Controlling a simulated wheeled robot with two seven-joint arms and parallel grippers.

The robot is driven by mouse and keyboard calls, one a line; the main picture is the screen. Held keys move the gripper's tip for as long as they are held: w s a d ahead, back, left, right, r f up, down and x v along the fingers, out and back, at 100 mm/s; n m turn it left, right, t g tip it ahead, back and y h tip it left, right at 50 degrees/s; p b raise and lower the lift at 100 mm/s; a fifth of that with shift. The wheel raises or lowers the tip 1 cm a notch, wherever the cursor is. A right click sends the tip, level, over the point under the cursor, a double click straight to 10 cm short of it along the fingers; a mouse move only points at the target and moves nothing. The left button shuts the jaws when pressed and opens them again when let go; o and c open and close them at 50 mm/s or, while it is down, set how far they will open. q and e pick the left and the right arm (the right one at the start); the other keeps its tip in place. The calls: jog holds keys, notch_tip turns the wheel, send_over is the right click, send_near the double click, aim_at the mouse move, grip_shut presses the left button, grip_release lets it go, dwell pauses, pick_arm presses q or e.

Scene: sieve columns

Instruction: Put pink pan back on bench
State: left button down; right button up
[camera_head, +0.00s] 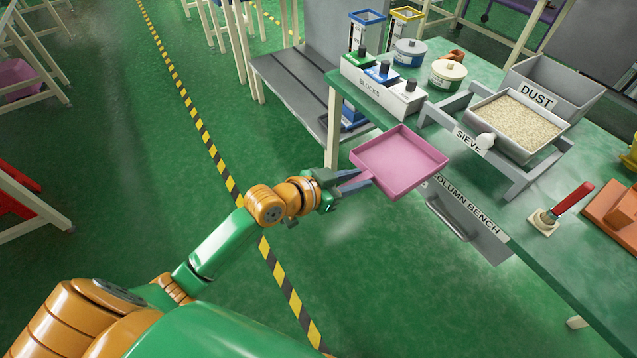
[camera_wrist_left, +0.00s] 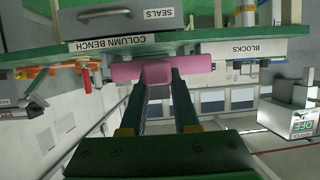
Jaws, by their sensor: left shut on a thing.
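The pink pan (camera_head: 400,160) is a shallow square tray with a short handle, and it looks roughly level. My left gripper (camera_head: 356,183) is shut on the handle at the pan's left corner. The pan is held at the near left edge of the green-topped bench (camera_head: 490,212); its right side overlaps the bench edge in the head view, and I cannot tell whether they touch. In the left wrist view, which is upside down, the pan (camera_wrist_left: 195,64) shows edge-on beyond the fingers, near the bench edge (camera_wrist_left: 130,47). The pan looks empty. My right gripper is not in view.
On the bench are a blocks holder (camera_head: 372,80), tubs (camera_head: 447,73), a sieve frame (camera_head: 460,140) with a grain-filled tray (camera_head: 515,125), a dust bin (camera_head: 555,85) and a red-handled tool (camera_head: 568,200). A drawer handle (camera_head: 448,218) juts below the front edge.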

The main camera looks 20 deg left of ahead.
aim_at(395, 187)
pick_arm(q)
jog(key=shift+m, duration=0.3)
jog(key=w+d, duration=0.1)
jog(key=d, duration=0.1)
jog(key=w+d+f+b, duration=0.1)
jog(key=d, duration=0.2)
jog(key=w+d+b, duration=0.1)
jog(key=d, duration=0.2)
jog(key=shift+w+f, duration=0.2)
jog(key=shift+f, duration=0.1)
jog(key=shift+d, duration=0.1)
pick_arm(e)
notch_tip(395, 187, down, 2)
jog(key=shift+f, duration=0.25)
